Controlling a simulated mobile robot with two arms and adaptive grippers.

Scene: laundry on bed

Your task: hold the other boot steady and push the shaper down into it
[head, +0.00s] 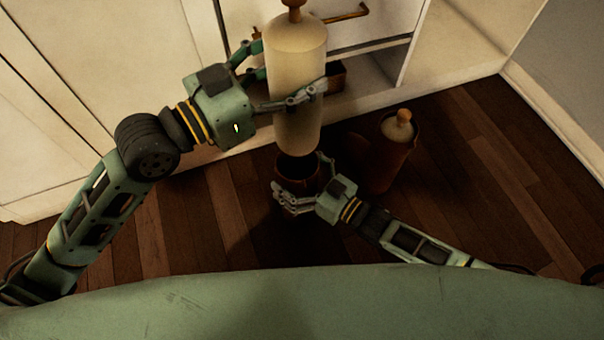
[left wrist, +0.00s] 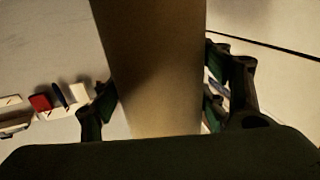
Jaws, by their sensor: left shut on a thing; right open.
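My left gripper (head: 290,80) is shut on a cream boot shaper (head: 296,112) with a brown knob on top, held upright. The shaper also fills the middle of the left wrist view (left wrist: 155,70), between the fingers (left wrist: 160,112). Below its lower end is the dark opening of a brown boot (head: 297,172) on the floor. I cannot tell whether the shaper's tip is inside the opening. My right gripper (head: 300,187) is open, with its fingers around the boot's upper part. The second brown boot (head: 386,160) stands to the right with a shaper (head: 398,127) in it, its knob showing.
A white cabinet (head: 100,60) stands behind, with an open compartment (head: 370,85) and a brass handle (head: 347,15) behind the held shaper. The dark wooden floor (head: 480,190) is clear at the right. Several small coloured items (left wrist: 50,100) show in the left wrist view.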

